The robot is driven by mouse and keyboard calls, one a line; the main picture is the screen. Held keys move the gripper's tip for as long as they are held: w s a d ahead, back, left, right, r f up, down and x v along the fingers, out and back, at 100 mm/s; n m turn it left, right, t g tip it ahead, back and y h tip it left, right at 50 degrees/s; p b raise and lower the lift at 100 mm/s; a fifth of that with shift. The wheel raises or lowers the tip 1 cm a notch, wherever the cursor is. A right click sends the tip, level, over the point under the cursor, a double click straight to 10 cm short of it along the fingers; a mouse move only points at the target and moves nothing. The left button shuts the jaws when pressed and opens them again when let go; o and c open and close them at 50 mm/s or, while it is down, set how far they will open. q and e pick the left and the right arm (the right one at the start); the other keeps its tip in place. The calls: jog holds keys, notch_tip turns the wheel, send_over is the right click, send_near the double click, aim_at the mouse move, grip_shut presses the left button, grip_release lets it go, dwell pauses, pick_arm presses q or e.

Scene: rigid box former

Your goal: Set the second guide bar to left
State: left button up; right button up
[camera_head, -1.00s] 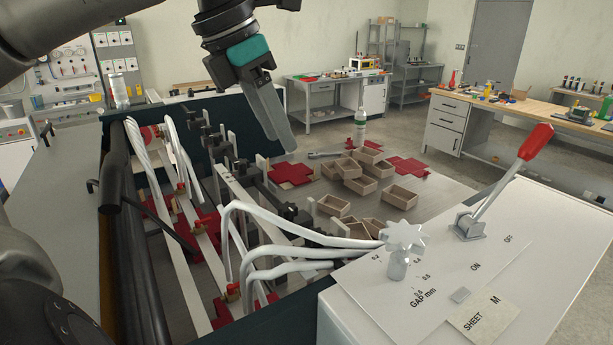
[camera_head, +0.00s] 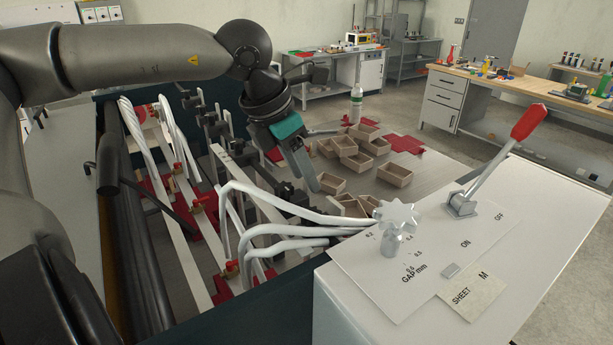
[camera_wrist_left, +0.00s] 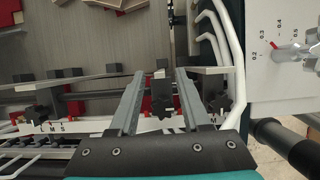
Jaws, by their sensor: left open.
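My left gripper (camera_head: 310,180) is open and reaches down over the box former, near the row of dark brackets beside the pale bars. In the left wrist view its two fingers (camera_wrist_left: 160,88) stand apart on either side of a dark block and a dark star knob (camera_wrist_left: 162,104). No contact shows. A pale scale bar (camera_wrist_left: 90,127) marked L, M, S runs below the fingers. Another dark star knob (camera_wrist_left: 221,102) is to the right of the fingers. Which bar is the second cannot be told. My right gripper is out of view.
Bent white tubes (camera_head: 270,232) arch over the near end of the machine. A white panel (camera_head: 425,235) carries a star dial (camera_head: 397,214) and a red-handled lever (camera_head: 528,122).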

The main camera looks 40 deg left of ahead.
pick_arm(q)
jog(key=shift+x, duration=1.15)
grip_shut()
dwell(0.8)
